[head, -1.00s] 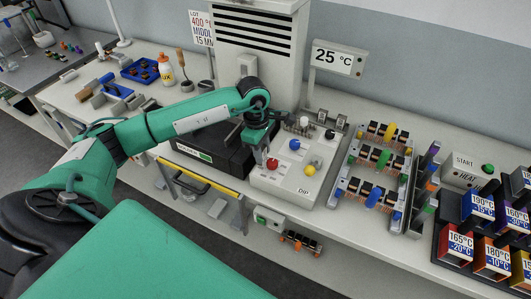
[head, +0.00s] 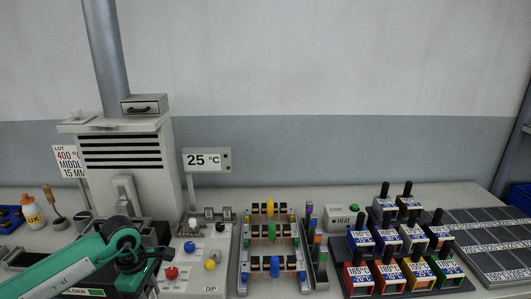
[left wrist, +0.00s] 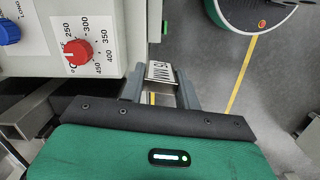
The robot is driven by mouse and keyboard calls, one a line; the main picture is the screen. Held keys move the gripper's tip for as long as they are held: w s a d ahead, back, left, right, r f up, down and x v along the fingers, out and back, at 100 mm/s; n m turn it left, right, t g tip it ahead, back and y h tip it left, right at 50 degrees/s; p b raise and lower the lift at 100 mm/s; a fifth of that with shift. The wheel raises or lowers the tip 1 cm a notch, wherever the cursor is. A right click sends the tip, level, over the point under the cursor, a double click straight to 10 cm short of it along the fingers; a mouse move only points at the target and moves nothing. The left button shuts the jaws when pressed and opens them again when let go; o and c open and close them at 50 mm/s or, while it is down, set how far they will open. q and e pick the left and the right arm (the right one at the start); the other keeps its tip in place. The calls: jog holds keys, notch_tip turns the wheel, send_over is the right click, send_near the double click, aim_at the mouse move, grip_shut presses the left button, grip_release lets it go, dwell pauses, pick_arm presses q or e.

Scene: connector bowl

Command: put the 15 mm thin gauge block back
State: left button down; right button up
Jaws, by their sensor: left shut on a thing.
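The thin gauge block (left wrist: 161,72), a small pale plate with a black-on-white label reading "15" and "MM", shows in the left wrist view. My left gripper (left wrist: 160,88) is shut on it, with one grey finger on each side. The label faces the camera, and the block's lower part is hidden by the gripper body. In the head view my left arm comes in at the lower left, and its wrist (head: 125,243) is left of the white DIP box (head: 200,285). The fingers and block cannot be made out there. My right gripper is not in view.
The wrist view shows a white box face with a red dial (left wrist: 77,52) close beside the left finger, and floor beyond. In the head view, a component rack (head: 243,262), a narrow stand (head: 318,262) and several labelled temperature boxes (head: 388,275) fill the bench to the right.

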pick_arm(q)
jog(key=s+d+r+m+g+y, duration=0.1)
jog(key=s+d+m, duration=0.6)
jog(key=d+m, duration=0.4)
jog(key=shift+s+r+m, duration=0.15)
jog(key=shift+s+m, duration=0.25)
jog(key=shift+m, duration=2.8)
